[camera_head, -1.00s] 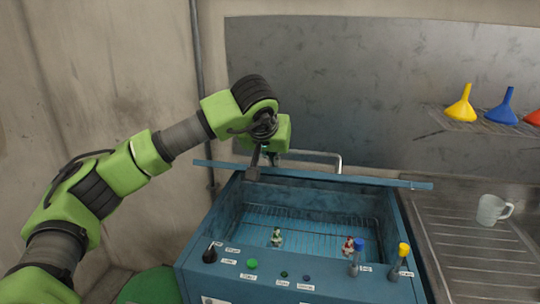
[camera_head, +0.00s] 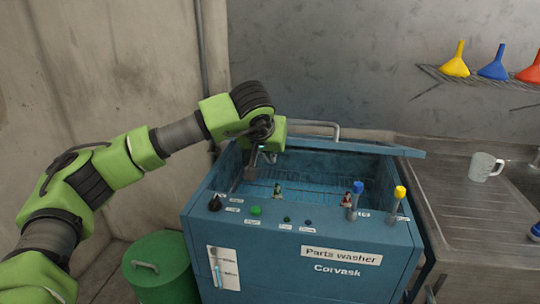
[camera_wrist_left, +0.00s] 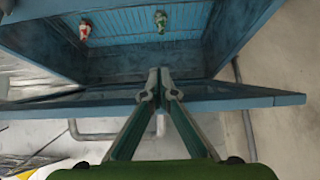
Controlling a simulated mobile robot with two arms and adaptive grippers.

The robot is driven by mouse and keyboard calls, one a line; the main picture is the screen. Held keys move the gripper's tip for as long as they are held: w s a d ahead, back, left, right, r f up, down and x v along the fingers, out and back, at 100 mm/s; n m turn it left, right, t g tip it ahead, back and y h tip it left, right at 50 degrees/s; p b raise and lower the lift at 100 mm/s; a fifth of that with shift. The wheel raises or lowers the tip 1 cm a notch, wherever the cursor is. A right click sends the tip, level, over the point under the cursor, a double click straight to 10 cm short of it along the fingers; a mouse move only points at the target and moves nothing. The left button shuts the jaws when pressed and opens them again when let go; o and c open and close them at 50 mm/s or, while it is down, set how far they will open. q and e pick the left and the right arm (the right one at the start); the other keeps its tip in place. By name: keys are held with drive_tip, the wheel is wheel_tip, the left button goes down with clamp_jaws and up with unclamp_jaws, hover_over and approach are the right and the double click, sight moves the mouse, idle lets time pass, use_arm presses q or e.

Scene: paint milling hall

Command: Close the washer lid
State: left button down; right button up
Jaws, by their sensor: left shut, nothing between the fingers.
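The washer (camera_head: 345,232) is a blue box labelled "Parts washer". Its lid (camera_head: 398,150) stands open at the back, seen nearly edge-on as a blue strip, with a grey bar handle (camera_head: 322,124) behind it. The lid's edge also crosses the left wrist view (camera_wrist_left: 245,102). My left gripper (camera_head: 250,174) points down over the back left of the open tub, in front of the lid. Its fingers are shut and empty; in the wrist view their tips (camera_wrist_left: 160,88) overlap the lid's edge. Whether they touch it I cannot tell. My right gripper is out of view.
A green-and-white part (camera_head: 277,191) and a red-and-white part (camera_head: 346,200) lie in the tub. Blue (camera_head: 358,187) and yellow (camera_head: 400,192) topped levers rise at its front right. A green bin (camera_head: 158,270) is left; a sink with a mug (camera_head: 484,167) is right.

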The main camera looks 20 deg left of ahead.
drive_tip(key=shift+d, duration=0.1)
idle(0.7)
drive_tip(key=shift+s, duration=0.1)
